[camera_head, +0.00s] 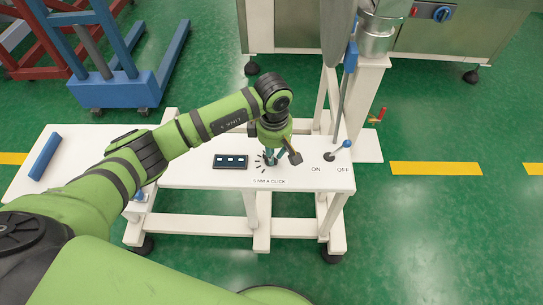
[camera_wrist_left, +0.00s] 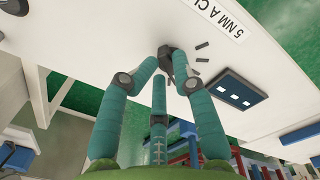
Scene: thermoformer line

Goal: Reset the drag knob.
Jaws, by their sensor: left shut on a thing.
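The drag knob (camera_wrist_left: 180,66) is a small dark knob on the white panel. Dark tick marks fan out beside it, and a label reading "5 NM A CLICK" is printed near it. My left gripper (camera_head: 271,158) reaches down to the white bench top (camera_head: 318,182) from above. In the left wrist view its teal fingers (camera_wrist_left: 166,62) come together at the knob and are shut on it. In the head view the gripper hides most of the knob. My right gripper is not in view.
A dark display (camera_head: 231,161) with lit squares sits left of the knob. A blue-balled lever (camera_head: 347,144) stands to the right by the ON and OFF marks. A blue bar (camera_head: 45,156) lies at the bench's left. A blue cart (camera_head: 115,90) stands behind.

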